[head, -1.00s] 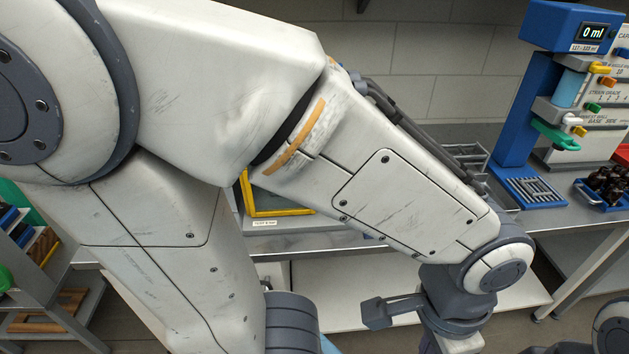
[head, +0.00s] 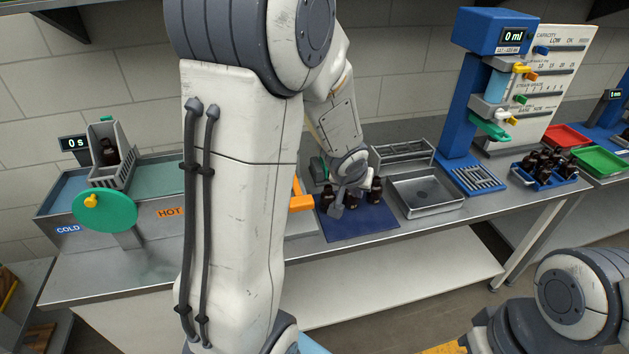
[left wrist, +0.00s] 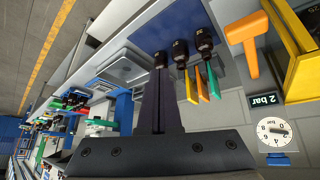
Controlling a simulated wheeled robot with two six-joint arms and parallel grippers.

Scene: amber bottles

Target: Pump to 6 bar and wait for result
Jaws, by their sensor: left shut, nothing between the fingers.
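A small display (left wrist: 265,99) reads "2 bar", upside down in the left wrist view. A round white dial gauge (left wrist: 275,131) is beside it. An orange T-shaped handle (left wrist: 248,46) stands next to a yellow-framed box (left wrist: 304,66). In the head view an orange part (head: 301,200) shows partly behind my arm; the display and gauge are hidden there. My left gripper (head: 339,208) is shut and empty by the dark bottles, apart from the handle. Its dark fingers also show in the left wrist view (left wrist: 160,105). My right gripper is not in view.
Several amber bottles (head: 375,191) stand at the blue mat (head: 358,226), close to my left gripper. Orange, yellow and green bars (left wrist: 202,84) are near them. A metal tray (head: 427,194) and a blue "0 ml" stand (head: 490,85) are right; a bath with a green wheel (head: 104,211) is left.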

